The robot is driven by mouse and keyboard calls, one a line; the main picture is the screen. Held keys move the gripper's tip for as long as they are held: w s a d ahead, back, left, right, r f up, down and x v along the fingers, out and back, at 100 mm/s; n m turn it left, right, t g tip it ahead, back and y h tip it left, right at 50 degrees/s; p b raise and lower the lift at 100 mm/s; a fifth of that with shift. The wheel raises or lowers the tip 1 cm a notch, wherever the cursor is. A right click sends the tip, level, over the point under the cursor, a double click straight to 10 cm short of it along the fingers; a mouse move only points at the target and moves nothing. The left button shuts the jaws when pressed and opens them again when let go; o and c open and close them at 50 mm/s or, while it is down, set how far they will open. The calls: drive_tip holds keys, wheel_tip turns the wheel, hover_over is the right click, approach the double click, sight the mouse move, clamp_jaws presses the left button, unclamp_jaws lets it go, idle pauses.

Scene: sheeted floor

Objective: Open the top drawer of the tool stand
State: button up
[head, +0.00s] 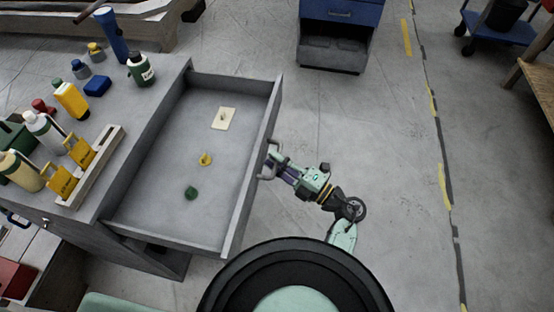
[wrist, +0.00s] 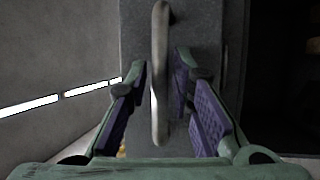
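The grey tool stand (head: 165,85) is at the left in the head view. Its top drawer (head: 160,150) is pulled far out to the right, with the inside in plain sight. The drawer's bar handle (head: 272,147) is on the front panel; it runs up the middle of the wrist view (wrist: 160,75). My gripper (head: 279,163) is at the handle. In the wrist view my gripper (wrist: 160,75) has its purple-padded fingers on either side of the bar, with gaps showing, so it looks open around it.
In the drawer lie a cream plate (head: 223,118), a yellow piece (head: 205,159) and a green piece (head: 191,193). Bottles and padlocks crowd the stand's top. A blue cabinet (head: 340,35) stands at the back. The floor right of my arm is clear.

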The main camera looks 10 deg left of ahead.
drive_tip(key=shift+o, duration=0.7)
drive_tip(key=shift+d, duration=0.1)
drive_tip(key=v, duration=1.2)
